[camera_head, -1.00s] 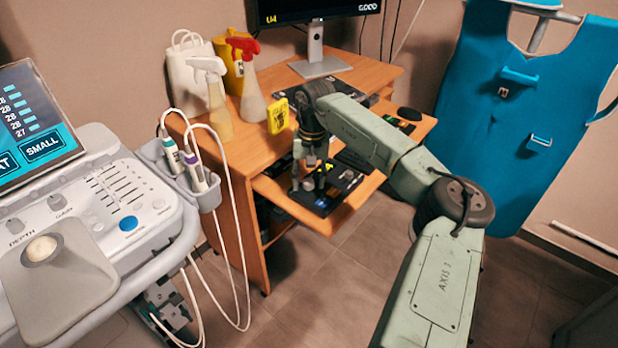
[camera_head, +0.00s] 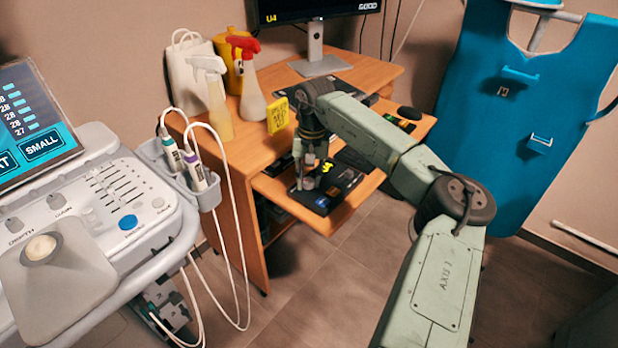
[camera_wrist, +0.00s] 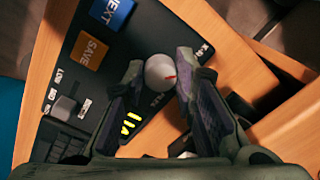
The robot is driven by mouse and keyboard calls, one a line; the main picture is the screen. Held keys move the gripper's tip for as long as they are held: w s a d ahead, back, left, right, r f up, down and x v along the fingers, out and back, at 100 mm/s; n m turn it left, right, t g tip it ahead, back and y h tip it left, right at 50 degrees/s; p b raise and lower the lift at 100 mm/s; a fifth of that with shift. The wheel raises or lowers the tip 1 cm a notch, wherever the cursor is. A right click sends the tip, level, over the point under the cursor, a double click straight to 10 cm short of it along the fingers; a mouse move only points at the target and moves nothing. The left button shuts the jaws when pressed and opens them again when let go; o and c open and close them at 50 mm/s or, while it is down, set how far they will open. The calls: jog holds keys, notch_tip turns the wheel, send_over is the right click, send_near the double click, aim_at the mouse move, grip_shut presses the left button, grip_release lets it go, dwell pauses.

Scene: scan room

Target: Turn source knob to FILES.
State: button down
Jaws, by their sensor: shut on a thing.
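My gripper (camera_head: 307,181) points down over this panel. In the wrist view its two dark ridged fingers (camera_wrist: 161,80) are shut on the knob from both sides. A label ending in "LES" shows partly below the knob; "X-R" shows at the panel's upper right edge.
The panel also has a blue NEXT button (camera_wrist: 108,13), an orange SAVE button (camera_wrist: 89,50), a grey square switch (camera_wrist: 66,106) and yellow lit bars (camera_wrist: 130,122). Spray bottles (camera_head: 215,105) and a monitor (camera_head: 318,10) stand on the desk above the shelf.

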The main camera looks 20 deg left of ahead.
aim_at(307, 181)
jog(key=m+b, duration=0.1)
jog(key=m, duration=0.3)
jog(key=shift+f+b, duration=0.1)
jog(key=shift+b, duration=0.3)
jog(key=m+b, duration=0.1)
jog(key=m, duration=0.5)
jog(key=shift+t, duration=0.3)
jog(key=m+b, duration=0.1)
jog(key=m, duration=0.4)
jog(key=shift+a, duration=0.1)
jog(key=shift+m+h+b, duration=0.3)
jog(key=shift+m+b, duration=0.2)
jog(key=shift+m, duration=1.7)
jog(key=c, duration=1.3)
grip_release()
notch_tip(307, 181, up, 12)
jog(key=shift+s, duration=0.25)
